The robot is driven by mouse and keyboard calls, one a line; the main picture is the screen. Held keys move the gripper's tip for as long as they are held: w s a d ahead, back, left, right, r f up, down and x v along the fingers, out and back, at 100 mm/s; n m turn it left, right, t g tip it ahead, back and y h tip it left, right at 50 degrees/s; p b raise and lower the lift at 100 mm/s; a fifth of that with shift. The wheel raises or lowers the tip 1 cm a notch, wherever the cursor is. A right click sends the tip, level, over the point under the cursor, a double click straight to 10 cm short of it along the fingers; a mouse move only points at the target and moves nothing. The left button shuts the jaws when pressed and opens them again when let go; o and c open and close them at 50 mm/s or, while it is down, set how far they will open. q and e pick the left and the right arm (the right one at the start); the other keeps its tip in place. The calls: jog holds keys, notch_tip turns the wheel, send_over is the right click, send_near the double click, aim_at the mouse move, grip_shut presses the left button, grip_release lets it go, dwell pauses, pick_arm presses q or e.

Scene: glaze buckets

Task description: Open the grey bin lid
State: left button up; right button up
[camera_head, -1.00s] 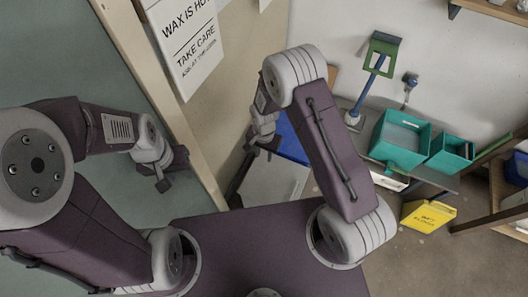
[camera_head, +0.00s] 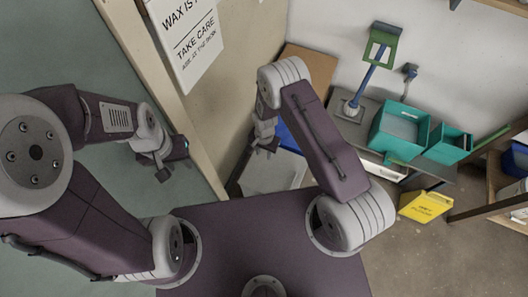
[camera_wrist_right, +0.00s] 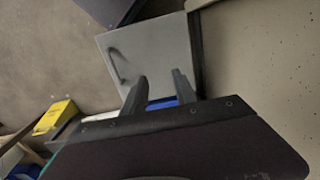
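The grey bin lid (camera_head: 272,174) is a flat pale panel below my right gripper in the head view. It also shows in the right wrist view (camera_wrist_right: 158,52), lying flat, with a dark curved handle (camera_wrist_right: 117,66) near its left side. My right gripper (camera_head: 263,147) is above the lid, apart from it as far as I can tell. In the right wrist view its two fingers (camera_wrist_right: 159,86) are spread with nothing between them, pointing toward the lid's near edge. My left gripper (camera_head: 173,162) is open and empty at the left, away from the bin.
A blue object (camera_head: 287,137) sits just behind the lid. A yellow sign (camera_head: 425,206) lies on the floor at right. Teal bins (camera_head: 401,131) stand on a low grey bench. A wooden post (camera_head: 172,100) and wall stand left of the lid.

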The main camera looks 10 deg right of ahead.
grip_shut()
dwell(1.3)
grip_release()
notch_tip(320, 180, up, 9)
dwell(0.4)
